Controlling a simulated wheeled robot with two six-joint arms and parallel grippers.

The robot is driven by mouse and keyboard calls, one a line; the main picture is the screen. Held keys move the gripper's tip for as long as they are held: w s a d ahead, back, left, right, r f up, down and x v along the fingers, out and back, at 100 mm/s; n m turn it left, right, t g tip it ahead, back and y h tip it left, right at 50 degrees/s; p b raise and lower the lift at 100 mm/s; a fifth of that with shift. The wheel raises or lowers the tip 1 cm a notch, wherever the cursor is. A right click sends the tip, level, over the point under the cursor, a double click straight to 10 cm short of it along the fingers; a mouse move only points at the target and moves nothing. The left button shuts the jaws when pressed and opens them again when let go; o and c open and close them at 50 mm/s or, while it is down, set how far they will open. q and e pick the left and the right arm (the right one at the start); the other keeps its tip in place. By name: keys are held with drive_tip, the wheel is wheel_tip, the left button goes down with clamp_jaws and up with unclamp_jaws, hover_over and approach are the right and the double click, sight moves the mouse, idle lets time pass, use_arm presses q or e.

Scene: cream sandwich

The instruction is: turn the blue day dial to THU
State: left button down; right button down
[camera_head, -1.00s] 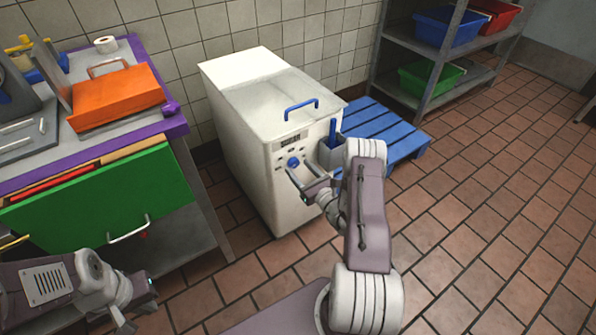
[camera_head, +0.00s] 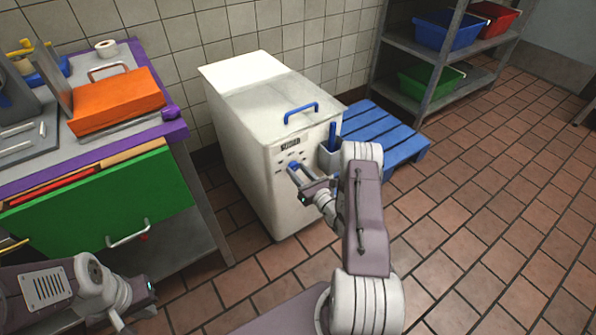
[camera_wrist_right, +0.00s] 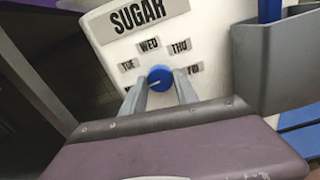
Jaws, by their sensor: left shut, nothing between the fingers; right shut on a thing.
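The blue day dial (camera_wrist_right: 159,78) sits on the front of a white bin labelled SUGAR; in the head view the dial (camera_head: 293,166) is mostly behind my fingers. Around it are labels TUE (camera_wrist_right: 128,66), WED (camera_wrist_right: 148,45), THU (camera_wrist_right: 179,46) and FRI (camera_wrist_right: 194,68); another at lower left is partly hidden. The dial's white mark points left and slightly down, below TUE. My right gripper (camera_head: 298,171) is shut on the dial, one finger on each side. My left gripper (camera_head: 124,327) is shut and empty at the bottom left edge, far from the bin.
A grey holder (camera_wrist_right: 275,62) with a blue-handled thing is fixed to the bin's right side. A blue pallet (camera_head: 385,140) lies behind it. A counter with an open green drawer (camera_head: 100,205) stands at left. The tiled floor at right is clear.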

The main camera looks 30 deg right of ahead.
drive_tip(key=m+p, duration=0.1)
drive_tip(key=m, duration=0.2)
drive_tip(key=m+p, duration=0.1)
drive_tip(key=m, duration=0.3)
drive_tip(key=m+p, duration=0.1)
drive_tip(key=m, duration=0.2)
drive_tip(key=shift+m, duration=0.3)
drive_tip(key=m, duration=0.3)
drive_tip(key=shift+m, duration=0.3)
drive_tip(key=m+p, duration=0.1)
drive_tip(key=m, duration=0.2)
drive_tip(key=shift+m, duration=0.3)
drive_tip(key=m, duration=0.3)
drive_tip(key=shift+f+m, duration=0.1)
drive_tip(key=shift+m, duration=0.2)
drive_tip(key=m, duration=0.3)
drive_tip(key=shift+m, duration=0.3)
drive_tip(key=shift+m+p, duration=0.3)
drive_tip(key=shift+m, duration=1.5)
